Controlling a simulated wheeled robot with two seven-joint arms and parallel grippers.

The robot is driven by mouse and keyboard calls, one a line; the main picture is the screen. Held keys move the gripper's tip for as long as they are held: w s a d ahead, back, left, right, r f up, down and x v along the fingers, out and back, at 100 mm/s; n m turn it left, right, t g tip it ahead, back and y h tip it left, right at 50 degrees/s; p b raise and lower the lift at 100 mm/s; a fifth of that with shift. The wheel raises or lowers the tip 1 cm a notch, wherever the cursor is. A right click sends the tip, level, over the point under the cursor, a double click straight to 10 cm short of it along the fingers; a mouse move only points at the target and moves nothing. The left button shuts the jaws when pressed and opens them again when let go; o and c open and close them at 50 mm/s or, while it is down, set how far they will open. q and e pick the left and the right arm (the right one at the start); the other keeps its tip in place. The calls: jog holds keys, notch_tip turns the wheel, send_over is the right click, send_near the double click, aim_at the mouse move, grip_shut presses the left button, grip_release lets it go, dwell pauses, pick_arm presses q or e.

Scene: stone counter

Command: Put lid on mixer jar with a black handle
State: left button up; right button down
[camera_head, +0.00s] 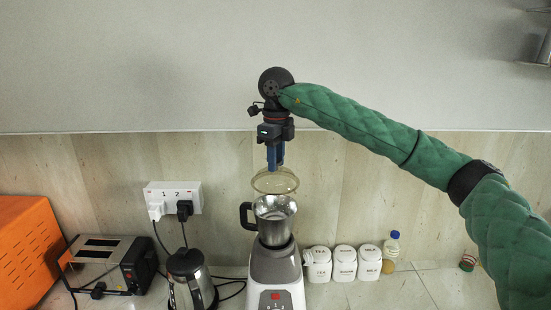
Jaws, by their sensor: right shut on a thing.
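The mixer jar (275,222) is a metallic jar with a black handle (246,216) on its left side. It stands upright on the grey and white mixer base (275,272) on the counter. My right gripper (275,164) points down above the jar, shut on the lid (275,182). The lid is a clear round disc with a pale rim. It appears just above the jar's open top, roughly in line with it; the exact gap is hard to tell. My left gripper is not in view.
A black kettle (190,280) and a toaster (105,265) stand left of the mixer, with an orange box (28,250) beyond. White canisters (344,264) and a blue-capped bottle (391,246) stand to the right. Cords run from a wall socket (172,193).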

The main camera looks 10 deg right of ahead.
aim_at(275, 178)
jog(key=shift+w+a+f, duration=0.15)
jog(key=shift+f, duration=2)
jog(key=shift+f+b, duration=0.6)
jog(key=shift+b, duration=0.1)
jog(key=shift+f, duration=0.25)
pick_arm(q)
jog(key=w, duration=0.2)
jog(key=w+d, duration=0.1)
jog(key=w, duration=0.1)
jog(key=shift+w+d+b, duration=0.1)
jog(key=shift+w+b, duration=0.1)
jog(key=shift+b, duration=0.1)
pick_arm(e)
jog(key=shift+f, duration=0.15)
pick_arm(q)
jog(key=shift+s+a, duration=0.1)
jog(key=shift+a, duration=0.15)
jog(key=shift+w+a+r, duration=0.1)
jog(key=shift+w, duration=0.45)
